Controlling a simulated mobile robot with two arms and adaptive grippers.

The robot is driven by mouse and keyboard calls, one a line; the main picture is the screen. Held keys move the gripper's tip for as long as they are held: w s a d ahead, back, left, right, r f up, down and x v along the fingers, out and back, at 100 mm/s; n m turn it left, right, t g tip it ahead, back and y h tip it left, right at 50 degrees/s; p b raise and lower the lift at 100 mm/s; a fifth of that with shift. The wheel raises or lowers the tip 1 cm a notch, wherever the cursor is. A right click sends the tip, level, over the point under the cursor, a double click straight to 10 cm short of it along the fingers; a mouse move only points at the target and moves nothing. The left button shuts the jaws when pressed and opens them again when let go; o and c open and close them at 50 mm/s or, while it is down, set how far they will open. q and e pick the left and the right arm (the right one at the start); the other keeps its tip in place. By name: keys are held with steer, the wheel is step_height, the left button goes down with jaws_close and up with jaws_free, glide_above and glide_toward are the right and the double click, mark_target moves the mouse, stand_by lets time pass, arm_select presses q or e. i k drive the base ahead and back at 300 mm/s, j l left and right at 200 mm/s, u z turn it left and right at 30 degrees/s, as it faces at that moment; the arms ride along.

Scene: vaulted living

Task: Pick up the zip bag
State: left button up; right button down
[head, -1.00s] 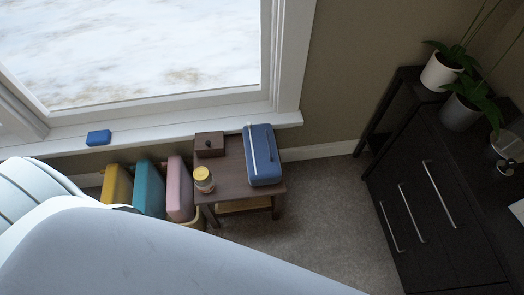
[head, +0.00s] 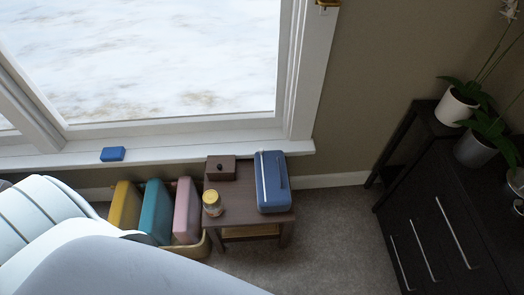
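A blue case (head: 272,182) with a pale lengthwise strip, which looks like the zip bag, lies on the right part of a small brown side table (head: 240,207). A dark brown lidded box (head: 221,168) and a jar with a yellowish lid (head: 212,203) stand to its left on the same table. The case's top is fully visible and nothing covers it. Neither of my grippers shows in the head view, and nothing is touching the case.
A basket (head: 190,250) with yellow, teal and pink upright items stands left of the table. A dark cabinet (head: 440,225) with plants stands right. Carpet (head: 325,235) is clear between. A large pale rounded shape (head: 120,270) blocks the lower left. A blue block (head: 112,154) is on the windowsill.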

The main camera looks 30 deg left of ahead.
mark_target(273, 190)
steer(key=i+l+u, duration=0.4)
steer(key=l+u, duration=0.15)
steer(key=i+l+u, duration=0.15)
steer(key=l+u, duration=0.15)
steer(key=i+l+u, duration=0.1)
steer(key=l+u, duration=0.15)
steer(key=l, duration=0.2)
